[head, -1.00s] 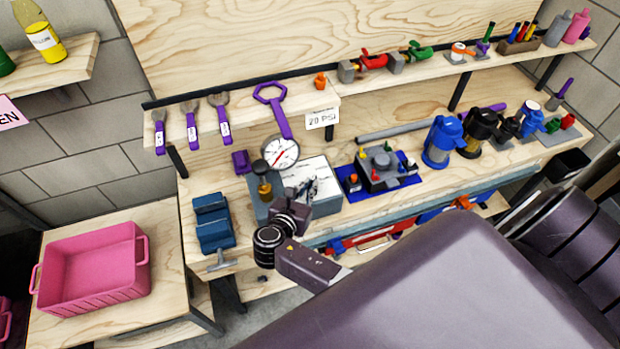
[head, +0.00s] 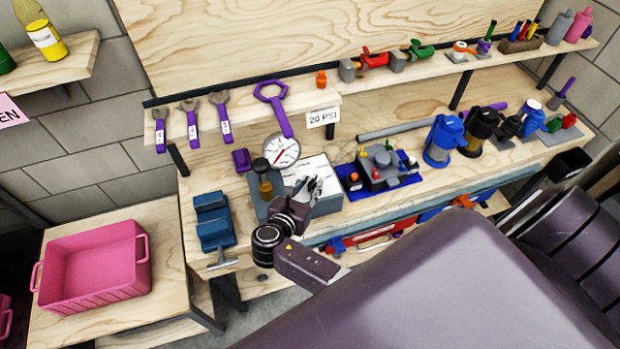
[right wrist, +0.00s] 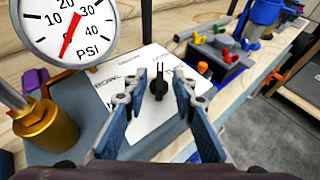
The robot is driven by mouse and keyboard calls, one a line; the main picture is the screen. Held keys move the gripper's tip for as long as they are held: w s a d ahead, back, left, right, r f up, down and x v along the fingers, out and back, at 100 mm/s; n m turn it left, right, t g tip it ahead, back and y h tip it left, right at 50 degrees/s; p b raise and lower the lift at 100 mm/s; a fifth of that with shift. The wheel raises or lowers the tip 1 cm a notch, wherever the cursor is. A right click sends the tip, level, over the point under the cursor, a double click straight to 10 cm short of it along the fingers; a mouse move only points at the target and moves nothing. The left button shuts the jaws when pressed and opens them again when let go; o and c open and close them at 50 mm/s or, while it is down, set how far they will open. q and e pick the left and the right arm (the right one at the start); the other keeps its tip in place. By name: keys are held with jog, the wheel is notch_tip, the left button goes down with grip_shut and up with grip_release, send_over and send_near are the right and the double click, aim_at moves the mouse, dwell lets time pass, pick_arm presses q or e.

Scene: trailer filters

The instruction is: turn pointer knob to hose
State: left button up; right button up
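A black pointer knob (right wrist: 158,88) stands on the white labelled top of a grey box, between my right gripper's fingers in the right wrist view. The white top (head: 322,168) also shows in the head view, where my gripper covers the knob. Some printed labels show, too small and slanted to read surely; I cannot tell which one is the hose. My right gripper (right wrist: 161,78) is open, with a finger on each side of the knob and gaps visible on both sides. It also shows over the box in the head view (head: 308,186). My left gripper is out of view.
A round PSI gauge (right wrist: 70,27) and a brass fitting (right wrist: 46,130) stand left of the gripper. A blue tray with a grey fixture (head: 380,166) is right of the box. A blue vise (head: 213,222) is to the left.

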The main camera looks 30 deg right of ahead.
jog(key=v, duration=1.1)
jog(key=shift+s+a, duration=0.15)
jog(key=shift+a, duration=0.05)
jog(key=shift+r, duration=0.15)
